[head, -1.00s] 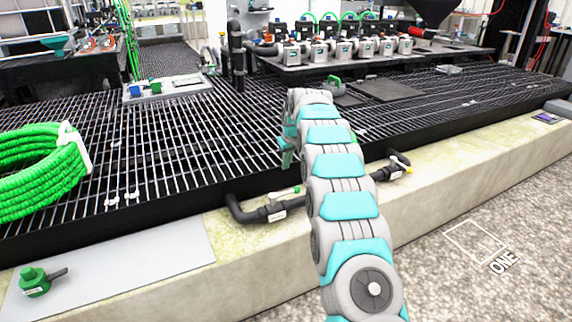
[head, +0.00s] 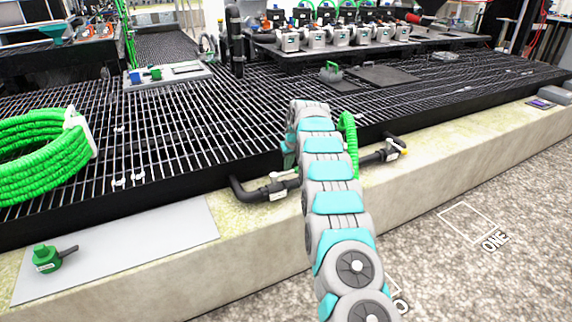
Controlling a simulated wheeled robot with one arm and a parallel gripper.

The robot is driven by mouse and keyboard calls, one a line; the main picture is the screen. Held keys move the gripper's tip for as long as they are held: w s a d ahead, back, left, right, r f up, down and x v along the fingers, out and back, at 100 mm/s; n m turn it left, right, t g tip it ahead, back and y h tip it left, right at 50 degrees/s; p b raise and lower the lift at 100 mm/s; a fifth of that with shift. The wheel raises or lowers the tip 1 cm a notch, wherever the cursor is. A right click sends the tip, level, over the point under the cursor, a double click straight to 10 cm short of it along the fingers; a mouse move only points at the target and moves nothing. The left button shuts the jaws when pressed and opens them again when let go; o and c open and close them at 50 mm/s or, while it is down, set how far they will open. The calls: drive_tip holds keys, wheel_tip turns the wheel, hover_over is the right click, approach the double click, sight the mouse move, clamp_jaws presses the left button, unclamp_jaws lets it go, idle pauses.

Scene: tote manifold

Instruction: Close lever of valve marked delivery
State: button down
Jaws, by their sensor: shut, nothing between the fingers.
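Two dark pipe valves come out at the front edge of the black grating. The left valve (head: 272,191) has a pale tag, and my arm covers its right end and lever. The right valve (head: 388,152) has a pale tag and a small yellow part at its end. The tag writing is too small to read, so I cannot tell which is marked delivery. My gripper (head: 289,160) hangs at the arm's far end, pointing down just above the left valve. It is shut and partly hidden; contact with the valve cannot be made out.
A green hose coil (head: 38,160) lies on the grating (head: 180,130) at left. A green valve piece (head: 45,260) sits on a grey plate (head: 130,245) on the ledge. A green hose (head: 349,135) rises just right of my arm. The ledge right of the valves is mostly clear.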

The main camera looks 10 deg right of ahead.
drive_tip(key=shift+s+d+m+h, duration=0.15)
drive_tip(key=shift+s+m+h, duration=0.2)
drive_tip(key=shift+m, duration=0.45)
drive_tip(key=shift+s+d+m+b, duration=0.1)
drive_tip(key=shift+s+m+b, duration=0.1)
drive_tip(key=shift+m+b, duration=0.2)
drive_tip(key=s+a+m+g+h+b, duration=0.1)
drive_tip(key=s+a+m+h+b, duration=0.2)
drive_tip(key=s+m+b, duration=0.4)
drive_tip(key=shift+s+m+h+b, duration=0.4)
drive_tip(key=shift+m+b, duration=0.9)
drive_tip(key=shift+m, duration=0.9)
